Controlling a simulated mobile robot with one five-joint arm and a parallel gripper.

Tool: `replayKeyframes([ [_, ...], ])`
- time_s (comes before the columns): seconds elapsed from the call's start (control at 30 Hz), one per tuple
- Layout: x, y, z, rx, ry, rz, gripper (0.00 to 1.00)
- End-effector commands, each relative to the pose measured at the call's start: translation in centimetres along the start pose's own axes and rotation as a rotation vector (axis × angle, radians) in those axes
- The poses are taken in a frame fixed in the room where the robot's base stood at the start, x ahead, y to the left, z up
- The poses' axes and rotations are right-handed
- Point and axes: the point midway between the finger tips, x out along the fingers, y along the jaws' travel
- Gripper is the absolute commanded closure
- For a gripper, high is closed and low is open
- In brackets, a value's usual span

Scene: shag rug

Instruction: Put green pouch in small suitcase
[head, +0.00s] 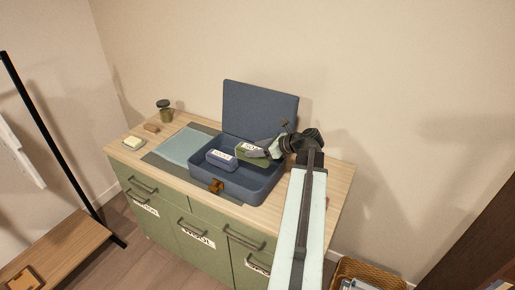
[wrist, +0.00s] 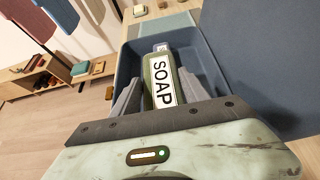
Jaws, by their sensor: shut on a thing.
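The small suitcase (head: 228,190) is dark blue and lies open on the cabinet top, its lid (head: 260,108) raised at the back. My gripper (head: 264,151) reaches in from the right and is shut on the green pouch (head: 246,157), over the right back part of the suitcase. In the wrist view the pouch (wrist: 161,84) lies between my two fingers, its white label reading SOAP. The suitcase wall (wrist: 209,82) surrounds it there. I cannot tell whether the pouch touches the suitcase floor. A blue pouch (head: 221,160) with a white label lies inside, left of the green one.
A jar (head: 165,112), a brown block (head: 151,128) and a soap dish (head: 133,143) stand at the left. A wicker basket (head: 372,271) is on the floor at right.

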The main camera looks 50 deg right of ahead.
Motion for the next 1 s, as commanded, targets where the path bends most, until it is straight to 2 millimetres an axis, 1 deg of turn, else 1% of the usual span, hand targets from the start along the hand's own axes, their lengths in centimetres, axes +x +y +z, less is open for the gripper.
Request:
replayKeyframes([
  [0.03,0.5,0.0,-0.9,0.0,0.0,0.0,0.94],
  [0.4,2.0,0.0,-3.8,0.0,0.0,-0.001,0.95],
  [0.53,2.3,0.0,-4.3,0.0,0.0,-0.001,0.95],
  [0.83,2.2,0.0,-4.2,0.001,0.0,-0.001,0.95],
  [0.87,2.2,0.0,-4.2,0.001,0.0,-0.001,0.39],
  [0.9,2.2,0.0,-4.2,0.001,0.0,-0.001,0.28],
  [0.93,2.2,0.0,-4.2,0.001,0.0,-0.001,0.22],
  [1.0,2.2,-0.1,-4.2,0.001,0.0,-0.001,0.22],
])
